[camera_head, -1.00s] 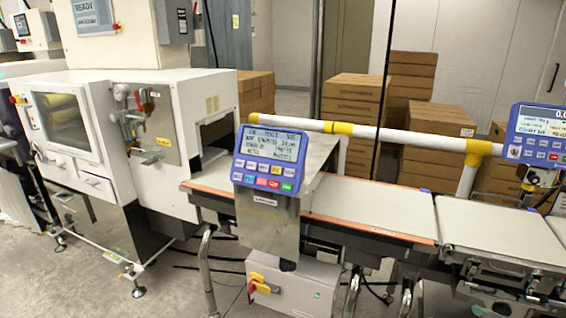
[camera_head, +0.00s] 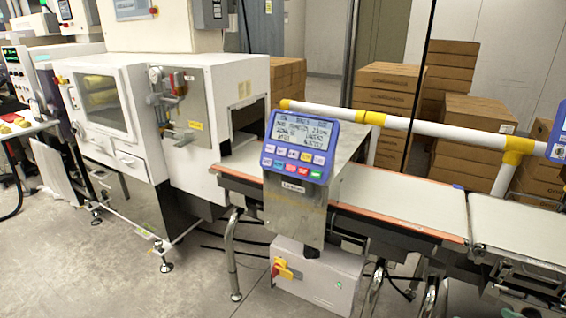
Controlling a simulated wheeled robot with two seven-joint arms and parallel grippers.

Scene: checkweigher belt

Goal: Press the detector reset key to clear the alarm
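A blue detector panel (camera_head: 300,146) stands near the middle of the head view, tilted on a metal housing (camera_head: 296,210) over the belt. It has a lit grey screen (camera_head: 303,132) with dark text too small to read. I cannot tell from the lettering which key is the reset key. Neither of my grippers shows in this view.
A conveyor belt (camera_head: 400,200) runs right from the housing. A white and yellow rail (camera_head: 400,123) runs behind it. A second blue panel (camera_head: 560,135) is cut off at the right edge. A white machine (camera_head: 190,150) stands left. Cardboard boxes (camera_head: 470,135) are stacked behind. The floor in front (camera_head: 150,290) is clear.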

